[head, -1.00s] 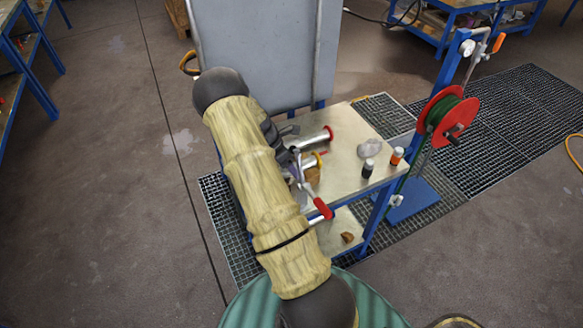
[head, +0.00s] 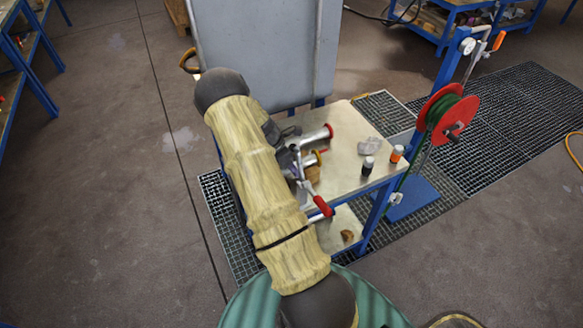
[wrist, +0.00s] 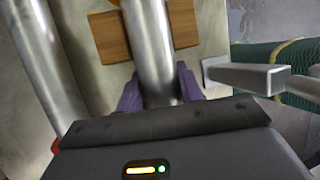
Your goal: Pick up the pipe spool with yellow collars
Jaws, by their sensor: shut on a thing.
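The pipe spool with yellow collars is a silver pipe (wrist: 153,50) in the wrist view, running up between my purple fingers. Its yellow collar (head: 319,158) shows at its far end in the head view. My gripper (wrist: 158,88) is shut on the pipe. In the head view my gripper (head: 296,160) is partly hidden by my arm. The near end of the spool is hidden behind the gripper body. Whether the spool is clear of its support cannot be told.
A silver pipe with a red collar (head: 317,137) lies close beside it. Wooden blocks (wrist: 110,38) flank the held pipe. A red-ended piece (head: 321,206) is at the bench's near edge.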

